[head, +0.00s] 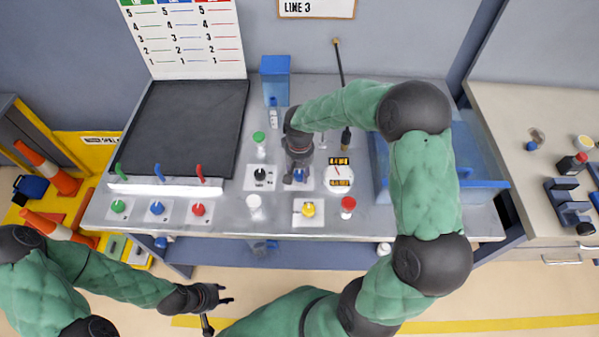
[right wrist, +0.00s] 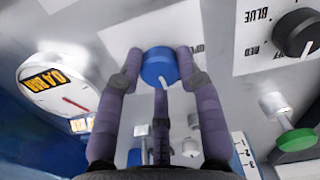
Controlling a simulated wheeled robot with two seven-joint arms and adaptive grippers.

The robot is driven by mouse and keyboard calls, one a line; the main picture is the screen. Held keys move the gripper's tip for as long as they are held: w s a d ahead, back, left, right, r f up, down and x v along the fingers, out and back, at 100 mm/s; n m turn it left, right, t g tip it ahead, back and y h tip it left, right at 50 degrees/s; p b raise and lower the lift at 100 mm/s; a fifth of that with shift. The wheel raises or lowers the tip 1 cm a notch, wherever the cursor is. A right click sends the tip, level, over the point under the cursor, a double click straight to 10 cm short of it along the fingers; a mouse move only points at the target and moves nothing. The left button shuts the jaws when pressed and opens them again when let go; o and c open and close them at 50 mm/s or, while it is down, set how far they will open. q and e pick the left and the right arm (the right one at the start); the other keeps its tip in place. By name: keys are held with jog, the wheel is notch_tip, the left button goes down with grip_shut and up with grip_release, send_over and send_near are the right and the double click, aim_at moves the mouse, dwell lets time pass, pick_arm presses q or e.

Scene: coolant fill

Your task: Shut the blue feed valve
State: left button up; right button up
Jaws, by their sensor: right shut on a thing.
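A round blue knob (right wrist: 159,66) on a white lettered plate sits between the fingers of my right gripper (right wrist: 160,80) in the right wrist view. The fingers are shut on its sides. I cannot tell which blue control is named the feed valve. My left gripper (head: 217,305) is open and empty before the bench.
A yellow knob (head: 308,209), a red-capped fitting (head: 348,204) and a green-capped fitting (head: 259,138) stand close by.

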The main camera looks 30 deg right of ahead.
aim_at(299, 174)
jog(key=shift+s, duration=0.15)
jog(key=o, duration=1.1)
jog(key=shift+o, duration=0.2)
jog(key=shift+r, duration=0.1)
jog(key=shift+r, duration=0.3)
notch_tip(299, 174, up, 11)
jog(key=shift+r, duration=0.15)
